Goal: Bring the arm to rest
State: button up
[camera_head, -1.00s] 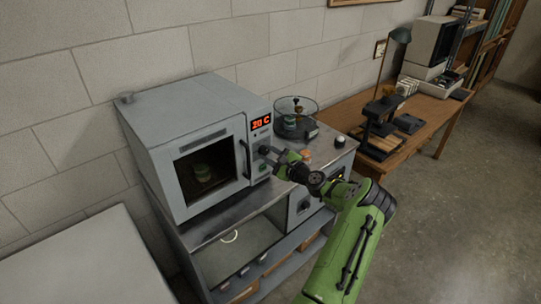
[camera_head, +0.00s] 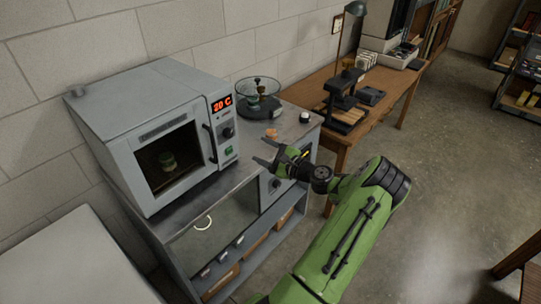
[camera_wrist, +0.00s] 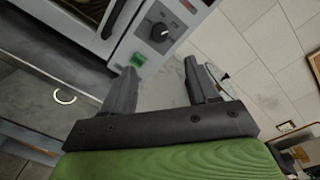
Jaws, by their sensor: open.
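My green arm reaches in from the lower right in the head view. My gripper (camera_head: 271,153) is open and empty, in front of the grey oven's right side and above the front edge of the metal bench top. In the wrist view the two dark fingers of my gripper (camera_wrist: 160,90) stand wide apart with nothing between them. The oven (camera_head: 150,135) has its door shut, and its display reads 20 C. The oven's knob and green button (camera_wrist: 137,60) show beyond the fingers in the wrist view.
A round glass-covered device (camera_head: 258,100) and a small orange-brown object (camera_head: 271,133) stand on the bench right of the oven. A wooden table (camera_head: 390,98) with a lamp and equipment is behind to the right. Floor (camera_head: 440,160) is open at right. A pale surface (camera_head: 75,260) lies lower left.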

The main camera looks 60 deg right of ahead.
jog(key=v, duration=0.3)
dwell(0.5)
jog(key=w+a+r+n+g+y, duration=0.1)
jog(key=w+a+n+g+y, duration=0.2)
jog(key=w+a+n, duration=0.4)
jog(key=w+a+r+n+g+y, duration=0.15)
jog(key=w+a+n+y, duration=0.3)
jog(key=a, duration=0.45)
jog(key=w+a+r+n+g, duration=0.15)
jog(key=a+n+g, duration=0.45)
jog(key=a, duration=0.6)
jog(key=s+a+r+n+g+h, duration=0.1)
jog(key=s+a+r+n+h, duration=0.1)
jog(key=s+a+r+n, duration=0.3)
jog(key=s+a+r+n+g+h, duration=0.1)
jog(key=s+a+h, duration=0.15)
jog(key=a, duration=0.45)
jog(key=s+a+r+n, duration=0.1)
jog(key=s+a+n, duration=0.1)
jog(key=s, duration=0.4)
jog(key=s+a+r+n+t, duration=0.1)
jog(key=s+a+n, duration=0.1)
jog(key=s, duration=0.4)
jog(key=shift+s+r+n, duration=0.25)
jog(key=shift+r+n, duration=0.15)
jog(key=shift+n, duration=0.15)
